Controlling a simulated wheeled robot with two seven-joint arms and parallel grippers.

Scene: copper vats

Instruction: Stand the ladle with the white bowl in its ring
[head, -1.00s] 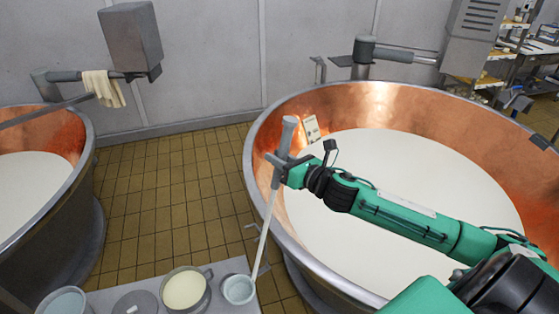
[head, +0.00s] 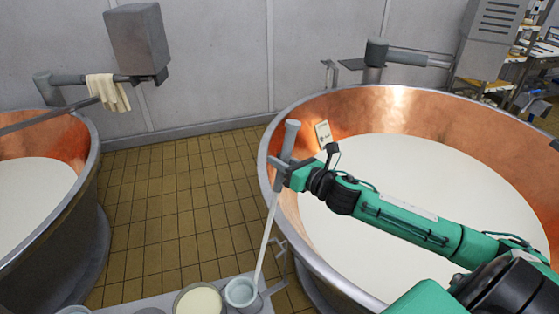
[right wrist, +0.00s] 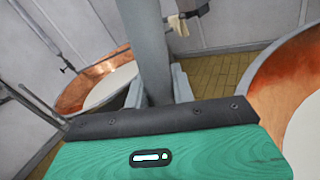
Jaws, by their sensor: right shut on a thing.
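My right gripper (head: 282,166) is shut on the grey grip of the ladle (head: 291,136), near the rim of the large copper vat. The ladle's pale shaft (head: 268,235) slants down to a small white bowl (head: 241,291), beside a pot on the bench; I cannot tell whether the bowl touches the bench. In the right wrist view the grey grip (right wrist: 147,50) stands between the fingers (right wrist: 158,88). A thin metal bracket (head: 279,262) shows at the bench's right end; I cannot clearly make out a ring. My left gripper is out of view.
The bench (head: 135,303) holds a pot of cream-coloured liquid (head: 198,302) just left of the bowl, with other vessels cut off by the lower edge. The large copper vat (head: 400,112) is close on the right. A second vat (head: 68,225) stands left, with tiled floor between.

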